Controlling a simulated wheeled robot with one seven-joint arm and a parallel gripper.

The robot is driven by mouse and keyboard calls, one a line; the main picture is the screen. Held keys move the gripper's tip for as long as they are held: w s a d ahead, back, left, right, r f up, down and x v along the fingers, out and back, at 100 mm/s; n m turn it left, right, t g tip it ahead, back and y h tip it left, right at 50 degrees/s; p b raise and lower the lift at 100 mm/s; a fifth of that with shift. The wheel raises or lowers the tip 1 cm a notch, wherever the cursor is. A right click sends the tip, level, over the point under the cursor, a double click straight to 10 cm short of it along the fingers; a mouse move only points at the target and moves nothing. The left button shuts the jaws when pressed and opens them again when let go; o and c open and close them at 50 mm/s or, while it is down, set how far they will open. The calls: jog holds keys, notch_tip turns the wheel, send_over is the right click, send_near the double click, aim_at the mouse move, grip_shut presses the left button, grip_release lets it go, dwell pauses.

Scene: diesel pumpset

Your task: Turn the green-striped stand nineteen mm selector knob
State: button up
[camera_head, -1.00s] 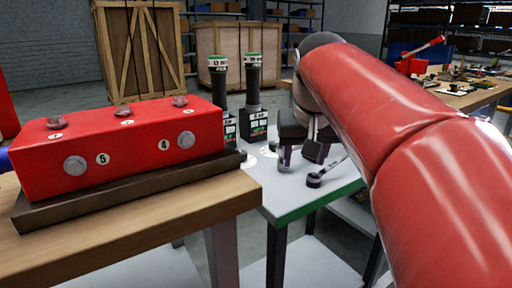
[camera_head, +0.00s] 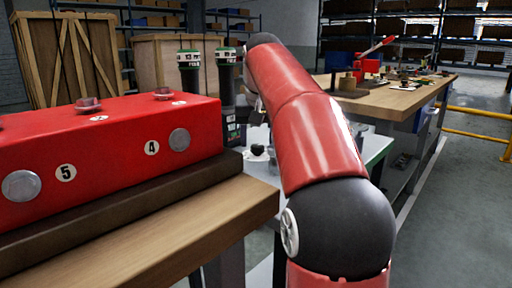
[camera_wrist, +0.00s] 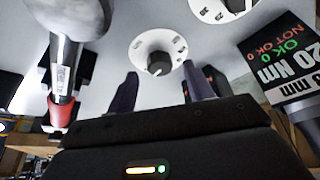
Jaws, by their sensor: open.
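Two dark upright tools with green-striped tops, the left one (camera_head: 189,60) and the right one (camera_head: 227,57), stand behind the red box in the head view. I cannot read which is nineteen mm. In the wrist view a dark selector knob (camera_wrist: 158,67) sits at the centre of a white numbered dial (camera_wrist: 150,43). A second knob (camera_wrist: 236,5) on a similar dial is cut by the top edge. My gripper (camera_wrist: 160,80) is open and empty, its two dark fingers pointing toward the first knob, which shows between the fingertips. Contact is not visible.
A black tool head labelled 20 Nm (camera_wrist: 285,65) is close on the right in the wrist view. A metal tool with a red ring (camera_wrist: 60,110) hangs close on the left. The red numbered box (camera_head: 110,150) stands on a wooden bench (camera_head: 190,225).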

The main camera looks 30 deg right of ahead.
jog(key=shift+x, duration=0.95)
jog(key=c, duration=1)
